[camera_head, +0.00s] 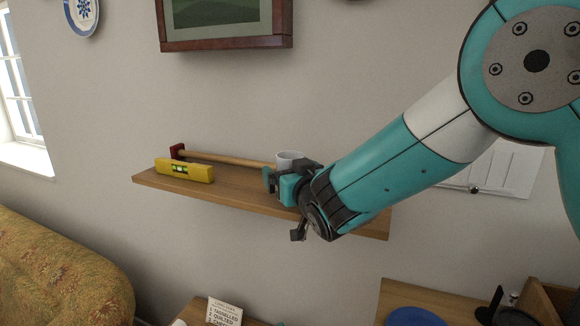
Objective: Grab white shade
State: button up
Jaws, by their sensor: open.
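A small white, round, cup-like object (289,158) stands on the wooden wall shelf (235,194), and it is the only thing there that fits the white shade. Its lower part is hidden behind my gripper. My gripper (279,182) is at the shelf, just in front of and below the white object in the picture. Its jaws are open, with nothing seen between them. The dark wrist blocks part of the view, so I cannot tell whether the gripper touches the object or the shelf.
A yellow spirit level (184,170) and a red-headed, wooden-handled hammer (225,160) lie on the shelf to the left. A framed picture (226,43) hangs above. A patterned sofa (60,275) is lower left. A blue plate (415,317) lies lower right.

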jog(key=c, duration=1)
jog(key=shift+b, duration=0.55)
